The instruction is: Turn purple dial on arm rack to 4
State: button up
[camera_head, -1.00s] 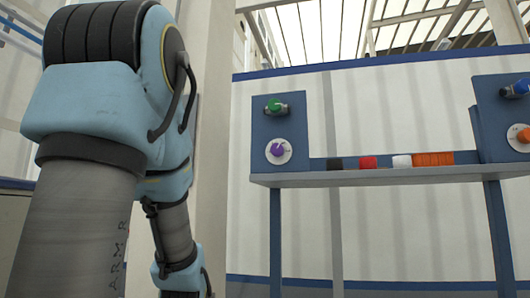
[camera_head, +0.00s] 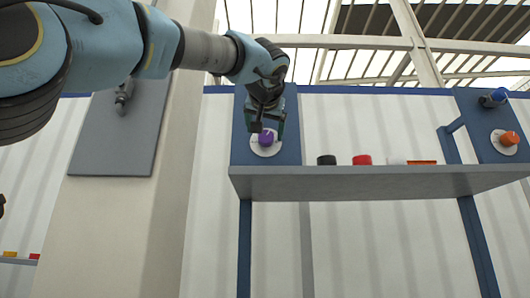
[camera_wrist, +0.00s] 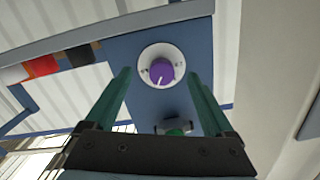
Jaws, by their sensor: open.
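The purple dial (camera_head: 266,139) sits on a white round plate on the blue left end panel of the rack (camera_head: 340,183). In the wrist view the purple dial (camera_wrist: 161,72) shows between and beyond the finger tips, with a white pointer line and small marks around it that are too small to read. My gripper (camera_head: 266,128) is in front of the panel by the dial. Its two green fingers (camera_wrist: 160,80) are apart, one on each side of the dial, and hold nothing. I cannot tell whether they touch the dial; a gap shows on both sides.
A green knob (camera_wrist: 178,130) is on the same panel, partly hidden behind my gripper. On the shelf stand black (camera_head: 326,160), red (camera_head: 362,160) and orange (camera_head: 422,162) pieces. An orange dial (camera_head: 509,139) and blue knob (camera_head: 493,98) are on the right panel. A pillar (camera_head: 172,200) stands left.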

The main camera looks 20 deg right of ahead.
aim_at(266, 137)
jog(key=shift+t, duration=0.3)
jog(key=w+d+r+p, duration=0.1)
jog(key=w, duration=0.1)
jog(key=w+d+p, duration=0.1)
jog(key=w+p, duration=0.1)
jog(key=w+d+r+p, duration=0.1)
jog(key=w+p, duration=0.1)
jog(key=w, duration=0.1)
jog(key=shift+w+d+r, duration=0.1)
jog(key=shift+d+r, duration=0.15)
jog(key=shift+r, duration=0.05)
jog(key=shift+w+d+f+p, duration=0.2)
jog(key=shift+w+d+p, duration=0.1)
jog(key=shift+w, duration=0.25)
jog(key=shift+c, duration=0.3)
jog(key=c, duration=1.3)
